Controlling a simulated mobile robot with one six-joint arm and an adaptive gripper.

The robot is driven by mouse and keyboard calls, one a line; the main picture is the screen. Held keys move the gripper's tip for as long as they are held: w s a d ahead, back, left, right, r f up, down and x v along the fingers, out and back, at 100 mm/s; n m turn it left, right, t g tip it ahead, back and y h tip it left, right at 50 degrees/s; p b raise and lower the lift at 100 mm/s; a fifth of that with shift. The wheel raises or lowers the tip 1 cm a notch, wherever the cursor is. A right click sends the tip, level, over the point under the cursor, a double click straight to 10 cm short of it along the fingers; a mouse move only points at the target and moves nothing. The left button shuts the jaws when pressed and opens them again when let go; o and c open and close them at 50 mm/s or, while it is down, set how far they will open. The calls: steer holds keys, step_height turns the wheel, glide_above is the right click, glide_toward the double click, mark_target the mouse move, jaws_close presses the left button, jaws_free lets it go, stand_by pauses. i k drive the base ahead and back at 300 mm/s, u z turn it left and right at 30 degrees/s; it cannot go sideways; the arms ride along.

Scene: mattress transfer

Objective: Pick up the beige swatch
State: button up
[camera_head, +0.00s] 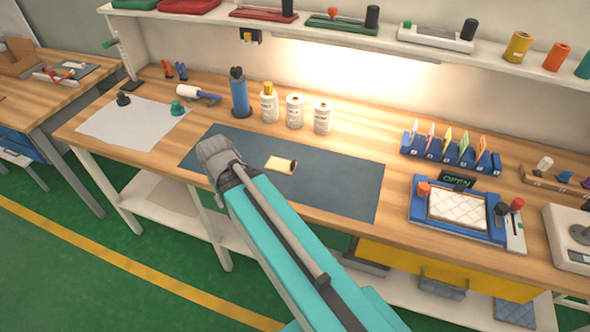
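The beige swatch (278,165) lies flat on the dark blue-grey mat (345,185) on the workbench. It is a small light rectangle with a dark strip at its right end. My teal arm reaches up from the bottom of the view. The grey end of the arm (218,158) is over the left part of the mat, to the left of the swatch and apart from it. My gripper's fingers are hidden behind the wrist, so their opening does not show.
A blue bottle (239,95) and white containers (295,112) stand behind the mat. A blue rack of coloured cards (450,155) and a blue tray holding a quilted white pad (428,222) are to the right. White paper (125,122) lies at left.

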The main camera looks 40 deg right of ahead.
mark_target(284, 166)
steer(key=u, duration=0.05)
steer(key=k, duration=2.1)
steer(key=z, duration=1.1)
steer(key=i, duration=1)
steer(key=z, duration=0.05)
